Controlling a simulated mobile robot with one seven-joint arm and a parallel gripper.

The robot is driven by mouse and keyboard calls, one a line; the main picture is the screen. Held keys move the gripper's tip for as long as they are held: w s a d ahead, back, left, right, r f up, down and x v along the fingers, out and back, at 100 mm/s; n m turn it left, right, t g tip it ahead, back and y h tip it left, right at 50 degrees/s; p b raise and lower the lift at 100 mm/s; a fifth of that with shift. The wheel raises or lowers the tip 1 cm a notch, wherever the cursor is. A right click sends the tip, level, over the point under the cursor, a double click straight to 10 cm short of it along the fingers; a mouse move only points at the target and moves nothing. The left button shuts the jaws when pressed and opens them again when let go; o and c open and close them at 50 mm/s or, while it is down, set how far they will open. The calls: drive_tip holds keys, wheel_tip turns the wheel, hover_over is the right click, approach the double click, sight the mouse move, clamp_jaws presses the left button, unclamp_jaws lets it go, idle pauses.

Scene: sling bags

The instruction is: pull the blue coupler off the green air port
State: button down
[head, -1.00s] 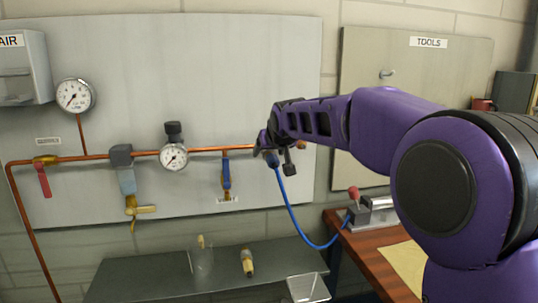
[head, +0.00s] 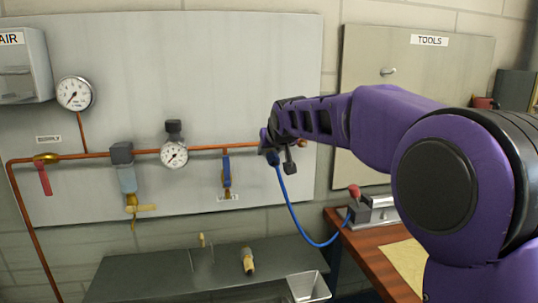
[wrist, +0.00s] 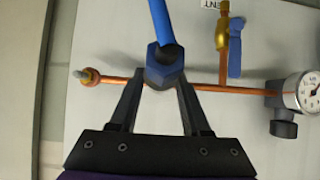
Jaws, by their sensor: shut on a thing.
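The blue coupler (wrist: 164,66) sits between the two fingers of my gripper (wrist: 162,82) in the wrist view, and the fingers are shut on it. A blue hose (wrist: 164,22) runs from the coupler. In the head view, my gripper (head: 268,148) is at the right part of the copper pipe, and the coupler is mostly hidden by it. The hose (head: 290,205) hangs from there and curves down to the right. The green air port does not show in either view; I cannot tell whether the coupler is still on it.
The copper pipe (head: 205,151) crosses the grey panel (head: 245,70) with gauges and a blue-handled valve (head: 227,172). A dark shelf (head: 150,275) stands below, with a white bin (head: 308,287). A wooden bench (head: 370,250) is at right.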

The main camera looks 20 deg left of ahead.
sight(274, 156)
drive_tip(key=shift+s+d+b, duration=0.4)
drive_tip(key=shift+s+b, duration=0.05)
drive_tip(key=shift+s, duration=0.15)
drive_tip(key=shift+s+d+b, duration=0.35)
drive_tip(key=shift+s+b, duration=0.1)
drive_tip(key=shift+s, duration=0.15)
drive_tip(key=shift+s+d+b, duration=0.15)
drive_tip(key=shift+s+d, duration=0.2)
drive_tip(key=shift+s, duration=0.2)
drive_tip(key=shift+s+d+b, duration=0.15)
drive_tip(key=shift+s+d, duration=0.15)
drive_tip(key=shift+s, duration=0.2)
drive_tip(key=shift+s+d, duration=0.55)
drive_tip(key=shift+s, duration=0.3)
drive_tip(key=shift+s+d, duration=0.5)
drive_tip(key=shift+s, duration=0.35)
